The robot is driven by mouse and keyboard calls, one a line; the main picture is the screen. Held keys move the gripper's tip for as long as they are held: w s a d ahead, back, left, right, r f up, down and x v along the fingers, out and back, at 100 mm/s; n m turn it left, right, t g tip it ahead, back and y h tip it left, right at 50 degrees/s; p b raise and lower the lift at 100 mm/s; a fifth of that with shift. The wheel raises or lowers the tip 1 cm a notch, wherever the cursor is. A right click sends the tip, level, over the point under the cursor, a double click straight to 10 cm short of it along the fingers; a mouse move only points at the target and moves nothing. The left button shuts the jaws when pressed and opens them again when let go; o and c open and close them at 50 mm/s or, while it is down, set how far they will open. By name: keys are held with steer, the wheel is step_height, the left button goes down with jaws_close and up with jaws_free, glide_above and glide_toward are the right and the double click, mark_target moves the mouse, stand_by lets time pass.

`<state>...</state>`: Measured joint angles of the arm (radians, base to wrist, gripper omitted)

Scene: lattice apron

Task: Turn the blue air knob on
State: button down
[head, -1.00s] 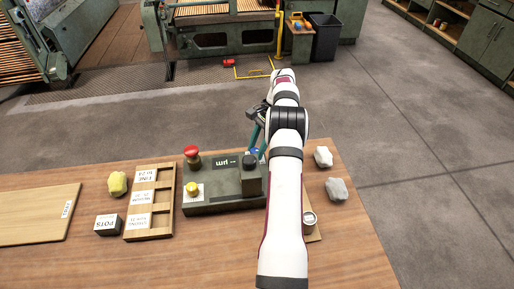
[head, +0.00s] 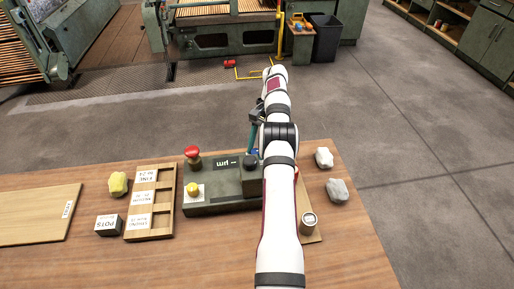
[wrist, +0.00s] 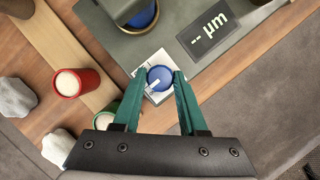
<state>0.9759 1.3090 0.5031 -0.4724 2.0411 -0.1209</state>
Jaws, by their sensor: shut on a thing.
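The blue air knob (wrist: 160,78) is a round blue cap with a white pointer mark, on a white plate at the edge of the grey-green control box (wrist: 160,47). In the wrist view its mark points down-left. My gripper (wrist: 161,75) has its teal fingers on either side of the knob and is shut on it. In the head view the control box (head: 215,206) stands on the wooden table, and my gripper reaches down behind it; my arm and the box's dark raised block mostly hide the knob there.
The box carries a red mushroom button (head: 192,153), a yellow button (head: 192,189) and a µm display (head: 228,163). A wooden tray (head: 163,236) stands left. Grey stones (head: 337,189) lie right of my arm. Red (wrist: 78,82) and green (wrist: 104,118) cups stand near the fingers.

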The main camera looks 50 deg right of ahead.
mark_target(257, 150)
steer(key=c, duration=0.7)
jaws_free()
steer(key=shift+c, duration=0.2)
step_height(257, 150, up, 4)
steer(key=shift+f, duration=0.1)
steer(key=s+d+r, duration=0.1)
steer(key=s+r, duration=0.6)
steer(key=s, duration=0.4)
steer(key=shift+s+d, duration=0.3)
steer(key=shift+d, duration=0.05)
steer(key=shift+r, duration=0.1)
